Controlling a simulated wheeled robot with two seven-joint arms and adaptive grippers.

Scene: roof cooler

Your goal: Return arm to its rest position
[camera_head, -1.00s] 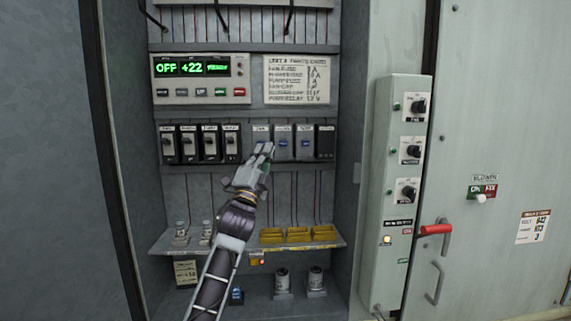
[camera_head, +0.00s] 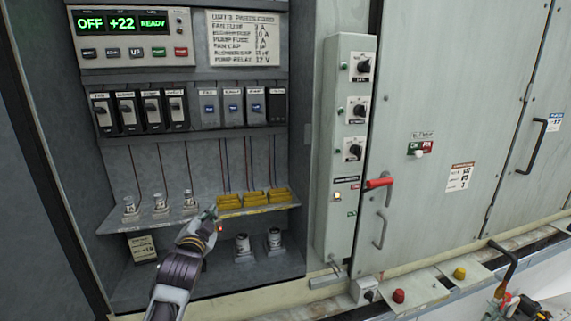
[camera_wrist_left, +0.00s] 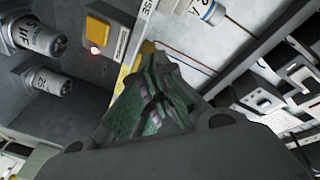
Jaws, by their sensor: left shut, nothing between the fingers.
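My left arm comes up from the bottom of the head view. Its gripper (camera_head: 208,216) is in front of the cabinet's lower shelf (camera_head: 110,226), below the row of breakers. In the left wrist view the gripper's fingers (camera_wrist_left: 153,92) are together with nothing between them. Part of the shelf edge lies just beyond the fingertips there. I cannot tell whether they touch it. My right gripper is not in view.
Yellow holders (camera_head: 254,200) and several small cylinders stand on the shelf. Two larger capacitors (camera_head: 274,240) stand below it. A display panel (camera_head: 132,36) reads OFF +22 READY. A switch box (camera_head: 340,205) and a red-handled lever (camera_head: 379,183) are to the right.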

